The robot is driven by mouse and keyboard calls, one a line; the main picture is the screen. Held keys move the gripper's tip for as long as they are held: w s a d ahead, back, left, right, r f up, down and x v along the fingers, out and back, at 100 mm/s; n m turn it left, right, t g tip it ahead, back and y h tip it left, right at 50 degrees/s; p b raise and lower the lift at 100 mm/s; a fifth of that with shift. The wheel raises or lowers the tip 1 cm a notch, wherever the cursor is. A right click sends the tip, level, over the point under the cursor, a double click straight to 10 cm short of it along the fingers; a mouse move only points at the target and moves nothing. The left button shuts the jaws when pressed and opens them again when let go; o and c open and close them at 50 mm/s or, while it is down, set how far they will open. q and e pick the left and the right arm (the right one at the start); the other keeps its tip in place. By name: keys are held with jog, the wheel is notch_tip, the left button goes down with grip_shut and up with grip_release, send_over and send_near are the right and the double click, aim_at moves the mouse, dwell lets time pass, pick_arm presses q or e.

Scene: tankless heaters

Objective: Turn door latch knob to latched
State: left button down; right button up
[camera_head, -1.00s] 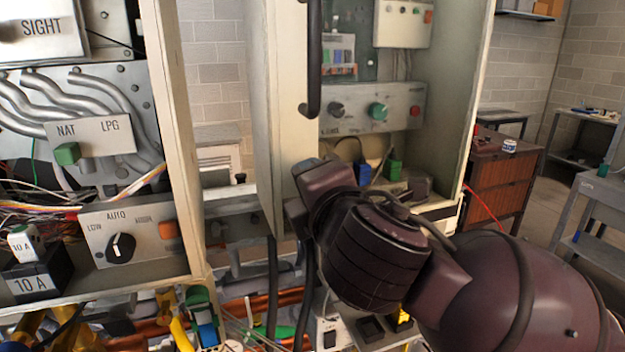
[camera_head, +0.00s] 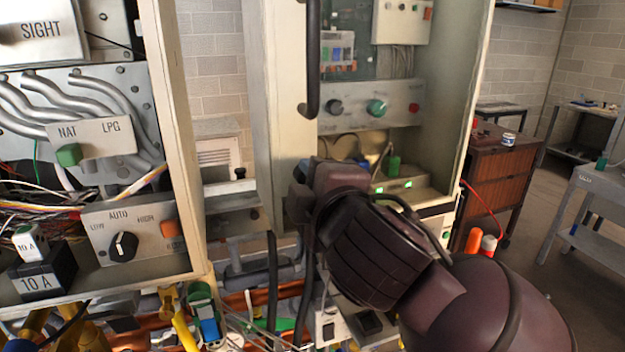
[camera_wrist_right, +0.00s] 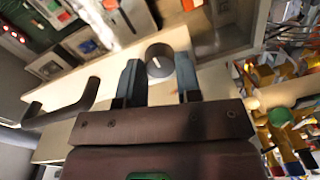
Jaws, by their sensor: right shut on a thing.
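The door latch knob (camera_wrist_right: 158,58) is a dark round knob with a white mark line on its face, on the cream door panel (camera_wrist_right: 125,62) in the right wrist view. My right gripper (camera_wrist_right: 158,70) has one finger on each side of the knob and is shut on it. In the head view, my right arm hides the knob and the fingertips. The cream door edge (camera_head: 283,110) with its black bar handle (camera_head: 313,60) shows just above my wrist. The handle also shows in the wrist view (camera_wrist_right: 68,108). My left gripper is not in view.
The open cabinet (camera_head: 465,90) behind my right arm holds a grey control panel (camera_head: 390,108) with knobs. A left cabinet (camera_head: 175,130) has a selector panel (camera_head: 135,235). Pipes and hoses (camera_head: 240,310) crowd below. A brown drawer unit (camera_head: 500,180) stands at right.

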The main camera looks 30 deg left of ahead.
jog(key=o, duration=0.9)
jog(key=b+v, duration=0.1)
jog(key=v, duration=0.9)
jog(key=shift+s+d, duration=0.25)
jog(key=shift+s, duration=0.05)
